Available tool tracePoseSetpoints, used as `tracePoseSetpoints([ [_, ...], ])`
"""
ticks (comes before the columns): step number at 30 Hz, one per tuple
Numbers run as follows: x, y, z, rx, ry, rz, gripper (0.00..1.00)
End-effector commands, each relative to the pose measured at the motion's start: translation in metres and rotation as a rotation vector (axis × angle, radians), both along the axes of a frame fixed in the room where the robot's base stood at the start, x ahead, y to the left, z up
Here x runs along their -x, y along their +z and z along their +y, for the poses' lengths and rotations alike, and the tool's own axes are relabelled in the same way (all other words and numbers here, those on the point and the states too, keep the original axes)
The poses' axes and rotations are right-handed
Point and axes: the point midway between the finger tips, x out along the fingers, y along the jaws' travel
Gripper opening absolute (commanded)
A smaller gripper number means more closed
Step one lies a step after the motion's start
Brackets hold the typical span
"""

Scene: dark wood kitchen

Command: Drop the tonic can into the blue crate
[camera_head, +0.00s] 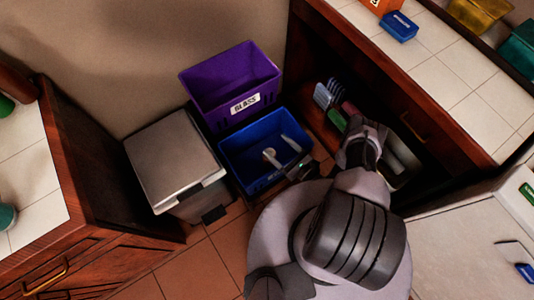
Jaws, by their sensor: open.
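The blue crate (231,157) stands on the floor in the middle of the view, in front of a purple crate. Two pale, separated pieces over the blue crate look like the fingers of my gripper (280,149), which is open. A small green light shows on the dark part just behind them. I see no can between the fingers. No tonic can can be made out anywhere, and parts of the blue crate's inside are dark or covered by the gripper.
A purple crate (213,113) labelled GLASS stands behind the blue one. A grey lidded bin (173,160) is on the left. An open cabinet on the right holds a grey brush-like thing (325,96). Counters (460,80) edge both sides; tiled floor (215,260) is free at lower left.

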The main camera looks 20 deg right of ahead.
Motion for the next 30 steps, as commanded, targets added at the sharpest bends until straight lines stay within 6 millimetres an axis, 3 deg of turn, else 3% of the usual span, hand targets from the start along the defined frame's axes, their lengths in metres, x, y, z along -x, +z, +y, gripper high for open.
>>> tracePoseSetpoints([
  [6, 0.059, -0.001, -0.034, 0.0, -0.009, -0.001, 0.79],
  [12, 0.086, -0.001, -0.047, 0.0, -0.003, -0.002, 0.79],
  [30, 0.089, -0.001, -0.048, 0.0, 0.0, -0.001, 0.79],
])
